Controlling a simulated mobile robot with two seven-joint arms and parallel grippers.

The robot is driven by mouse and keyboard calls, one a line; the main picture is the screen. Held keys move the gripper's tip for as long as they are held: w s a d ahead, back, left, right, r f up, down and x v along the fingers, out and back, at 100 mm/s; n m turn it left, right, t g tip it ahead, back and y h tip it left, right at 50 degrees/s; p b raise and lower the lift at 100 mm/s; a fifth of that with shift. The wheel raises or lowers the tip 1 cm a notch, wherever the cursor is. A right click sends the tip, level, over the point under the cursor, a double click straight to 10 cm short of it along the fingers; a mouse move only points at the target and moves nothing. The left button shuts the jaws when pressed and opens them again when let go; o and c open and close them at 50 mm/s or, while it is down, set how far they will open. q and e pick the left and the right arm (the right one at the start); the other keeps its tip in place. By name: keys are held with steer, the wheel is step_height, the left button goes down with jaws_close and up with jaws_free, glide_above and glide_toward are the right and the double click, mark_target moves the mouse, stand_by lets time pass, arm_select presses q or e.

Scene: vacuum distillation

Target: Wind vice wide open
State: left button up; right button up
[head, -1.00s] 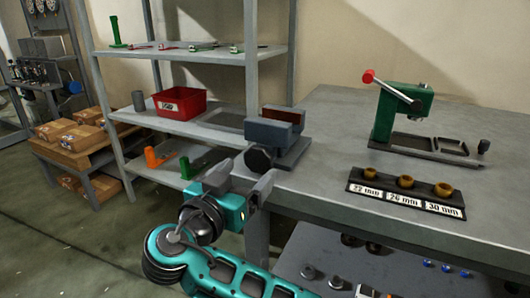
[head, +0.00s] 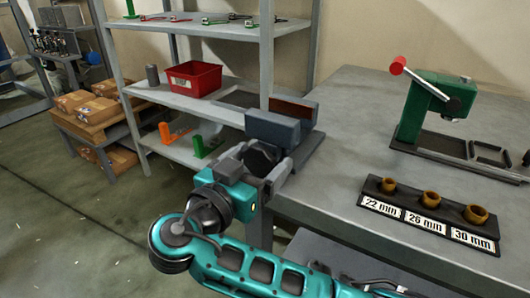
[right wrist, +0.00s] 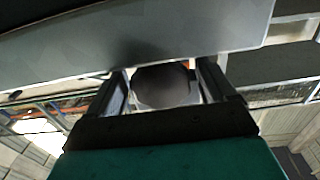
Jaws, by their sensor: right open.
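The vice (head: 272,127) stands at the left corner of the grey bench, with a blue-grey front jaw and a red-brown rear jaw (head: 294,107). A gap shows between the two jaws. Its dark faceted knob (head: 260,158) faces my right gripper (head: 264,166). The right gripper is open, with one finger on each side of the knob. In the right wrist view the round knob (right wrist: 165,86) sits between the two fingers, below the grey vice body (right wrist: 150,35). I cannot tell whether the fingers touch it. My left gripper is not in view.
A green press (head: 430,110) with a red-tipped lever stands on the bench (head: 345,135). A black holder (head: 405,226) with 22, 26 and 30 mm labels lies at its front. A shelf with a red bin (head: 193,80) stands behind left.

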steer(key=shift+c, duration=0.2)
steer(key=c, duration=0.9)
steer(key=shift+r+n+p, duration=0.1)
steer(key=shift+n+p, duration=0.3)
steer(key=shift+n, duration=0.3)
